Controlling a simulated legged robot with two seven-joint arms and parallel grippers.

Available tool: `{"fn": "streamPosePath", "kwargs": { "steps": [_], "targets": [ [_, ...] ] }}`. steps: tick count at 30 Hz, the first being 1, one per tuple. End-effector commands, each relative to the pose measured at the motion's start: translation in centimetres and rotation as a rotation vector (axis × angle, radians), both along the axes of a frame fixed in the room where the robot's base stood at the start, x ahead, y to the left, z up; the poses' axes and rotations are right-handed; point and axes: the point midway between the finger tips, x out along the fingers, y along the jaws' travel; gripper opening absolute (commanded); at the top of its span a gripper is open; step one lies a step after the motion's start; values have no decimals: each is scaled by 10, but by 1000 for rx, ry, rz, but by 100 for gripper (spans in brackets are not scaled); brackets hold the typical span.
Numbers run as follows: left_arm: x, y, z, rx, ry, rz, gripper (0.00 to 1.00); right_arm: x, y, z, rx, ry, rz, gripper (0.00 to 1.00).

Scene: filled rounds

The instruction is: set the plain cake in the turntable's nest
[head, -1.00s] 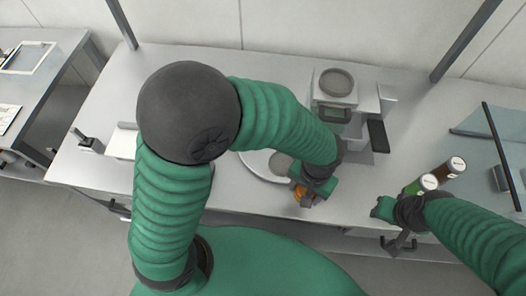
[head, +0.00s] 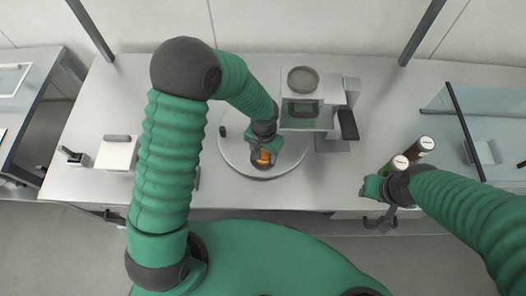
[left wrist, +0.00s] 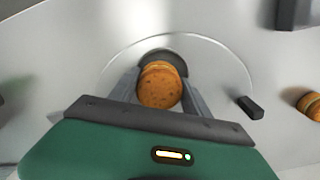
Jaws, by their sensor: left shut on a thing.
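My left gripper (head: 263,156) is shut on an orange-brown round cake (head: 262,157), over the front middle of the turntable (head: 291,163). In the left wrist view the cake (left wrist: 160,87) sits between the two fingers. A dark round recess, the nest (left wrist: 166,57), shows just beyond the cake, partly hidden by it. I cannot tell whether the cake touches the turntable. My right gripper (head: 377,216) is at the front edge of the table at right; its jaws are not clear.
A grey machine with a round top (head: 303,79) stands right behind the turntable. A dark block (left wrist: 250,107) is at the turntable's rim. Another filled cake (left wrist: 311,105) lies at the wrist view's right edge.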

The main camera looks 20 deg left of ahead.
Motion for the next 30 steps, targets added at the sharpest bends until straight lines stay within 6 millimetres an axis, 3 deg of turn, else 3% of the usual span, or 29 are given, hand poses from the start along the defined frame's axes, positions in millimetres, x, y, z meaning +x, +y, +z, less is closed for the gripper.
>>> {"fn": "streamPosePath", "kwargs": {
  "steps": [14, 15, 19, 30],
  "targets": [
    [0, 4, -12, -3, 1, 3, 38, 0, 0, -8, 0, 0, 0, 36],
    [0, 4, -12, -2, 1, 3, 61, 0, 0, -9, 0, 0, 0, 36],
    [0, 3, -12, -2, 1, 2, 77, 0, 0, -9, 0, 0, 0, 36],
    [0, 3, -12, -2, 1, 2, 77, 0, 0, -8, 0, 0, 0, 36]
  ]
}}
